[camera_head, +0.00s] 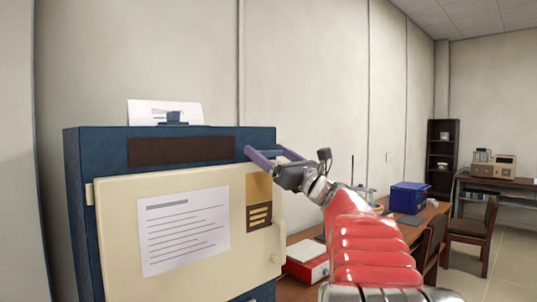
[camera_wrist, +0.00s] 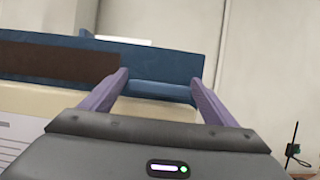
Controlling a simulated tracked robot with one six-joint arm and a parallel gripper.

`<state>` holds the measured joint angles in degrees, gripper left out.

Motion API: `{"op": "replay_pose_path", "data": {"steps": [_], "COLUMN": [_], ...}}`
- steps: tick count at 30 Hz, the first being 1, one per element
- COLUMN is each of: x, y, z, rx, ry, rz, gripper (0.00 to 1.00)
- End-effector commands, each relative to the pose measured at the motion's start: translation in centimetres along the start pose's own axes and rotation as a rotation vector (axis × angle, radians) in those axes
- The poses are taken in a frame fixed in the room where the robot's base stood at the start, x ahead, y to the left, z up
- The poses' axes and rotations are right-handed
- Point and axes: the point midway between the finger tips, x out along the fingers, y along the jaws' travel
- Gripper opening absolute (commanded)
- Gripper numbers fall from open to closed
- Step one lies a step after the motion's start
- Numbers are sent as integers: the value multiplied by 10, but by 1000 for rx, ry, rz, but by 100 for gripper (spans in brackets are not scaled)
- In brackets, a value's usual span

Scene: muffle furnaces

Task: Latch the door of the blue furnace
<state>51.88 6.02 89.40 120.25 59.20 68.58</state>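The blue furnace (camera_head: 78,210) stands at the left in the head view, with a dark brown strip along its upper front. Its cream door (camera_head: 115,255) covers the front below and bears a printed sheet. I cannot tell whether the door is fully shut. A cream handle (camera_head: 279,242) is at the door's right edge. My gripper (camera_head: 264,153) is by the furnace's upper right corner, above the handle. In the wrist view its purple fingers (camera_wrist: 159,78) are spread, with the blue furnace body (camera_wrist: 160,65) visible beyond and between them. Nothing is held.
A paper (camera_head: 150,111) stands on the furnace top. To the right, a wooden table (camera_head: 402,240) carries a blue box (camera_head: 409,197) and a red-and-white box (camera_head: 306,262). Chairs (camera_head: 484,237) and a dark shelf (camera_head: 441,160) are farther back. A pale wall is behind.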

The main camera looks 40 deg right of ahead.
Motion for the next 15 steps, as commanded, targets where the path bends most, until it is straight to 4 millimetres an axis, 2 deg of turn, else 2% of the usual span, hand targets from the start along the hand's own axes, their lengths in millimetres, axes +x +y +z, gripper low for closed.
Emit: {"op": "replay_pose_path", "data": {"steps": [2,13,15], "x": [0,0,0], "y": [0,0,0], "z": [0,0,0], "rx": [0,0,-1], "ry": [0,0,0], "rz": [0,0,0], "gripper": [75,49,48]}}
